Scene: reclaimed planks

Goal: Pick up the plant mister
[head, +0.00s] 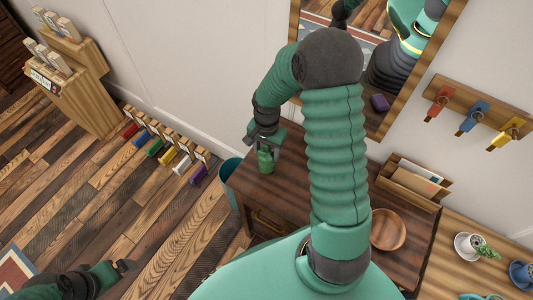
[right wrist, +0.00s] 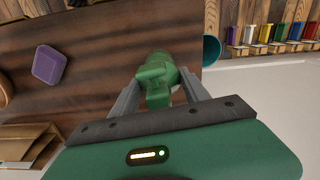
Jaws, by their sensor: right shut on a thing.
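The plant mister (head: 265,160) is a small green bottle over the left end of the dark wooden dresser in the head view. In the right wrist view the green mister (right wrist: 156,75) is between the two grey fingers. My right gripper (head: 267,143) is shut on its upper part. I cannot tell whether the mister's base touches the dresser top. My left gripper (head: 122,266) is low at the left over the floor, away from the dresser. Its jaw opening is unclear.
The dresser (head: 287,190) holds a wooden bowl (head: 387,229) and a letter holder (head: 413,184). A purple block (right wrist: 48,65) lies on the dresser in the wrist view. A teal bin (head: 229,171) stands at its left. A mirror (head: 459,20) and hook rack (head: 478,107) are on the wall.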

